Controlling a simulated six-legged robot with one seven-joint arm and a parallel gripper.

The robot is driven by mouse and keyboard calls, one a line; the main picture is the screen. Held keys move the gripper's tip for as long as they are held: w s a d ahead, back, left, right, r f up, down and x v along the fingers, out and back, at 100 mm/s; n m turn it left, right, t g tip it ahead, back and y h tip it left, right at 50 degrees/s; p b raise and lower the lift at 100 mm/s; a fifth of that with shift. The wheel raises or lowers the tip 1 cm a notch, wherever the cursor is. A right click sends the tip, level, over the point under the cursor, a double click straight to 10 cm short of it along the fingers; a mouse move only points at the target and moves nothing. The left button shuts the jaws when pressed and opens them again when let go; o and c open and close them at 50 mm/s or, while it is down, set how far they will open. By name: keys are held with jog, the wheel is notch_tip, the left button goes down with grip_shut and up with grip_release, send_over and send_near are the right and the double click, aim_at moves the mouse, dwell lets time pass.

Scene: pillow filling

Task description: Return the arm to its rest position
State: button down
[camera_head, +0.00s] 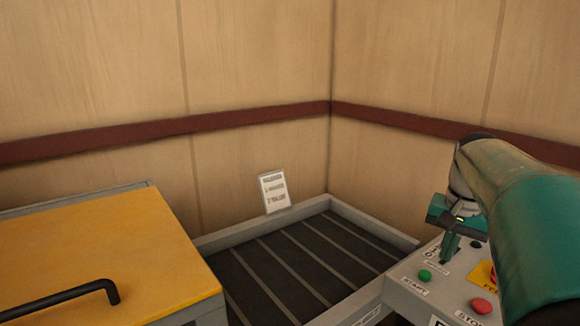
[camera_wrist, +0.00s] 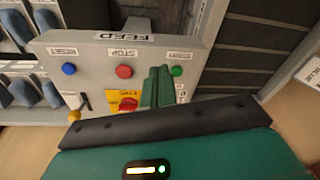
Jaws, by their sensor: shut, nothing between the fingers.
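My gripper (camera_head: 449,248) is at the right in the head view, at the end of my green arm and pointing down over a grey control panel (camera_head: 398,293). Its green fingers (camera_wrist: 158,72) are together and empty in the wrist view. They appear between the red STOP button (camera_wrist: 124,72) and the green START button (camera_wrist: 176,71). I cannot tell whether the fingertips touch the panel. The green button (camera_head: 425,275) and red button (camera_head: 481,306) also show in the head view, and my arm covers the panel's right part.
A yellow lid (camera_head: 120,255) with a black handle (camera_head: 70,300) is at the left. A dark slatted bed with a grey rim (camera_head: 372,226) lies between it and the panel. A white sign (camera_head: 274,191) leans by the wooden wall. A blue RESET button (camera_wrist: 68,69) is on the panel.

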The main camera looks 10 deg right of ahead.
jog(key=s+a+f+n+t, duration=0.1)
jog(key=s+a+n, duration=0.1)
jog(key=a, duration=0.6)
jog(key=s+a+f+n+t, duration=0.1)
jog(key=a+n, duration=0.1)
jog(key=a, duration=0.6)
jog(key=s+a+f+n+t, duration=0.2)
jog(key=s+a+f+n, duration=0.3)
jog(key=s+a, duration=0.3)
jog(key=a+f, duration=0.1)
jog(key=a, duration=0.1)
jog(key=shift+s+a+f+n, duration=0.25)
jog(key=shift+a+f+n, duration=0.05)
jog(key=shift+a+f, duration=0.1)
